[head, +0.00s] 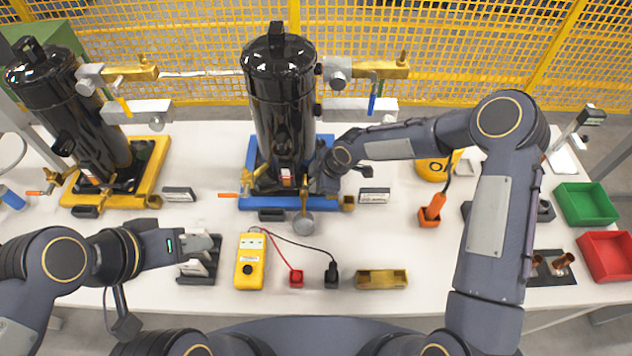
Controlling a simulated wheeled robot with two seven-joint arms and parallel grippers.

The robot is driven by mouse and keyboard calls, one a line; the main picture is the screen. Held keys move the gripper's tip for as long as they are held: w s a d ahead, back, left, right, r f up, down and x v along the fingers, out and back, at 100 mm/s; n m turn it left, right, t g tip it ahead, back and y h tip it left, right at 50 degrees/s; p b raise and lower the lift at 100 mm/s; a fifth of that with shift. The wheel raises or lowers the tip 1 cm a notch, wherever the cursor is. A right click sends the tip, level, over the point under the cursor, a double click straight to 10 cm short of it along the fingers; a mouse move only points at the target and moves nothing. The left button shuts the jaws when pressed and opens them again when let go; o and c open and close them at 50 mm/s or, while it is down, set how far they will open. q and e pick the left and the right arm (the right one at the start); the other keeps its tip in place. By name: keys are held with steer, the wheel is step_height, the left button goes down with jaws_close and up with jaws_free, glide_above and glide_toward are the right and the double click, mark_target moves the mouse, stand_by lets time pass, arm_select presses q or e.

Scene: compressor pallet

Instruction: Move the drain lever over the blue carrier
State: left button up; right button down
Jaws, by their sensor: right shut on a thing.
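The blue carrier (275,203) stands mid-table under a black cylinder (280,115). An orange drain lever (228,195) sticks out left from a brass valve (248,190) at the carrier's left side. My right gripper (318,184) is at the front right of the cylinder base, over the carrier. It is shut on a slim brass-coloured piece (304,197), with a grey round end (304,226) below; its fingertips are partly hidden. My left gripper (208,244) is over a black stand (198,279), left of the yellow meter, its jaw opening unclear.
A second black cylinder stands on a yellow carrier (150,180) at left. A yellow meter (250,262) with red and black leads and a brass block (381,279) lie in front. Green (586,204) and red (607,255) bins are at right. Yellow mesh fencing (440,50) is behind.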

steer(key=shift+f+b, duration=0.15)
steer(key=shift+b, duration=0.45)
steer(key=shift+s+a+m+t+h+b, duration=0.2)
steer(key=shift+s+m+t+h+b, duration=0.2)
steer(key=shift+m+b, duration=1.55)
steer(key=shift+s+a+m+t+h+b, duration=0.15)
steer(key=shift+s+m+t+h+b, duration=0.4)
steer(key=shift+b, duration=2.55)
steer(key=shift+s+a+m+t+h+b, duration=0.1)
steer(key=shift+a+m+t+h+b, duration=0.15)
steer(key=shift+m+b, duration=1.75)
steer(key=shift+n+b, duration=0.45)
steer(key=shift+n, duration=0.05)
steer(key=c, duration=1.5)
jaws_free()
steer(key=shift+v, duration=4.05)
